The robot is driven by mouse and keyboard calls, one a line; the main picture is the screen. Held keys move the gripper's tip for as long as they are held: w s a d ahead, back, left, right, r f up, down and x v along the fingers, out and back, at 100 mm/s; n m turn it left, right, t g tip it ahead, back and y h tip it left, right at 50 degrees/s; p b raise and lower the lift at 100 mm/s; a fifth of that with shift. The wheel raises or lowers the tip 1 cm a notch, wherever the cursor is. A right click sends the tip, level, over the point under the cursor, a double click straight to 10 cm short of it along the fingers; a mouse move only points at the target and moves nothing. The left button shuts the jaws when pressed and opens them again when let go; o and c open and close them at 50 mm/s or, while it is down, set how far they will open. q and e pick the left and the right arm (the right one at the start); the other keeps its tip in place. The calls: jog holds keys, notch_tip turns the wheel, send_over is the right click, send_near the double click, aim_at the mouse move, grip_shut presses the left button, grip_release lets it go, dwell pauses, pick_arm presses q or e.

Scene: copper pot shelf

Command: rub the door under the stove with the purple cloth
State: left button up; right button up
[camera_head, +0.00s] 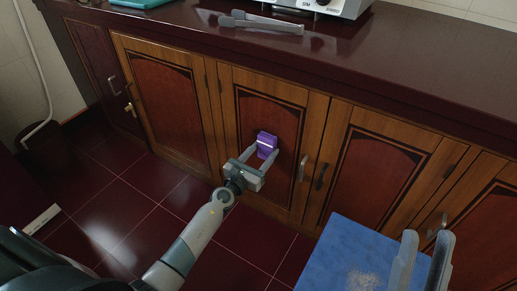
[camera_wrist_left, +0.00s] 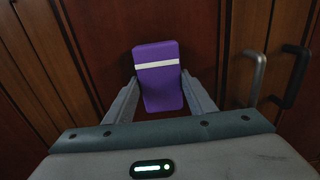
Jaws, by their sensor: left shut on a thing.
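The purple cloth (camera_head: 266,145) is a small folded block with a white stripe. My left gripper (camera_head: 257,158) is shut on it and holds it at the middle of a wooden cabinet door (camera_head: 262,108) with a dark red panel. In the left wrist view the cloth (camera_wrist_left: 158,80) sits between the two fingers, in front of the door panel (camera_wrist_left: 105,40); I cannot tell whether it touches. The stove (camera_head: 335,7) stands on the counter above, partly cut off. My right gripper (camera_head: 423,262) is at the lower right, its two fingers apart and nothing visible between them.
Grey tongs (camera_head: 262,22) lie on the dark red counter (camera_head: 200,29). A blue surface (camera_head: 345,255) with pale crumbs stands before the doors at right. Door handles (camera_head: 302,168) stick out beside the panel. The tiled floor (camera_head: 120,205) at left is mostly clear.

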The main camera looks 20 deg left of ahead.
pick_arm(q)
jog(key=shift+d, duration=0.35)
jog(key=d, duration=0.2)
jog(key=d+p, duration=0.1)
jog(key=shift+s+d, duration=0.25)
jog(key=shift+s, duration=0.05)
dwell(0.3)
jog(key=shift+w+a+r, duration=0.1)
jog(key=shift+w+a, duration=0.05)
jog(key=shift+a, duration=0.05)
dwell(0.5)
jog(key=shift+w+a+b, duration=0.2)
jog(key=shift+a+b, duration=0.15)
jog(key=shift+a, duration=1.35)
jog(key=shift+a, duration=0.1)
jog(key=shift+w+a+b, duration=0.1)
jog(key=shift+a+b, duration=0.45)
jog(key=shift+a, duration=1.05)
jog(key=shift+a, duration=0.15)
